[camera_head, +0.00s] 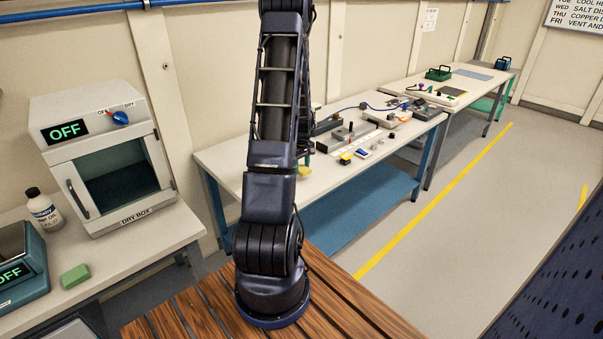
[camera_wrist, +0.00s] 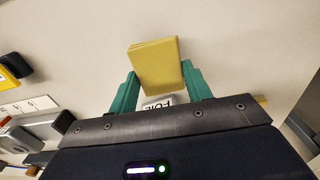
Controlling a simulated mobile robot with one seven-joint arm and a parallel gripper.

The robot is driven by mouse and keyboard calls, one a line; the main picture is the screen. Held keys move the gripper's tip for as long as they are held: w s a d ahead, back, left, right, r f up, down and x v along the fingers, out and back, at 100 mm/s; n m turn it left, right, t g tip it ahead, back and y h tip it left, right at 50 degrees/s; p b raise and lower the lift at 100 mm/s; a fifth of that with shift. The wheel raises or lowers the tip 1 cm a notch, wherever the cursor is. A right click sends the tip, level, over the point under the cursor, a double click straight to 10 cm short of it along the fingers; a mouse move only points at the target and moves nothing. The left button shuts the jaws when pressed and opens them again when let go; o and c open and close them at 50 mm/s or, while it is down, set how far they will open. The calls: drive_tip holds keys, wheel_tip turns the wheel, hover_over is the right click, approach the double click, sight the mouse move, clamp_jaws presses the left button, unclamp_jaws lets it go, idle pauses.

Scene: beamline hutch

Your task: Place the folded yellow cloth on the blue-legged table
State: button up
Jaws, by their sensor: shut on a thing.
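The folded yellow cloth (camera_wrist: 155,65) is between the two teal fingers of my gripper (camera_wrist: 158,84) in the wrist view. My gripper is shut on it. A light tabletop shows beneath it; I cannot tell whether the cloth touches that surface. In the head view my arm hides most of the gripper, and only a small yellow patch of the cloth (camera_head: 304,172) shows beside the arm, over the blue-legged table (camera_head: 224,161). That table has a pale top, blue legs and a blue lower shelf.
Several small devices and blocks stand on the table's middle and right, including a yellow-topped block (camera_head: 345,158). A label reading FOIL (camera_wrist: 157,103) shows just below the cloth. A dry box (camera_head: 105,160) and green block (camera_head: 75,275) are on the left bench. The floor (camera_head: 450,230) is clear.

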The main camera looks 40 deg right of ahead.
sight(302, 168)
drive_tip(key=shift+f, duration=1.65)
drive_tip(key=o, duration=0.9)
drive_tip(key=shift+f, duration=0.1)
drive_tip(key=shift+o, duration=0.2)
wheel_tip(302, 168, up, 12)
drive_tip(key=r, duration=0.1)
drive_tip(key=w+a+r+t+h, duration=0.1)
drive_tip(key=a+r, duration=0.8)
drive_tip(key=a, duration=0.3)
drive_tip(key=w+a+r+t, duration=0.1)
drive_tip(key=a+r, duration=0.9)
drive_tip(key=a, duration=0.3)
drive_tip(key=s+a+r+t, duration=0.1)
drive_tip(key=s+a+r, duration=0.2)
drive_tip(key=s+a, duration=0.5)
drive_tip(key=s+a+r+t+y, duration=0.1)
drive_tip(key=s+a+r, duration=0.3)
drive_tip(key=s+a, duration=0.4)
drive_tip(key=a, duration=0.4)
drive_tip(key=shift+s+t, duration=0.3)
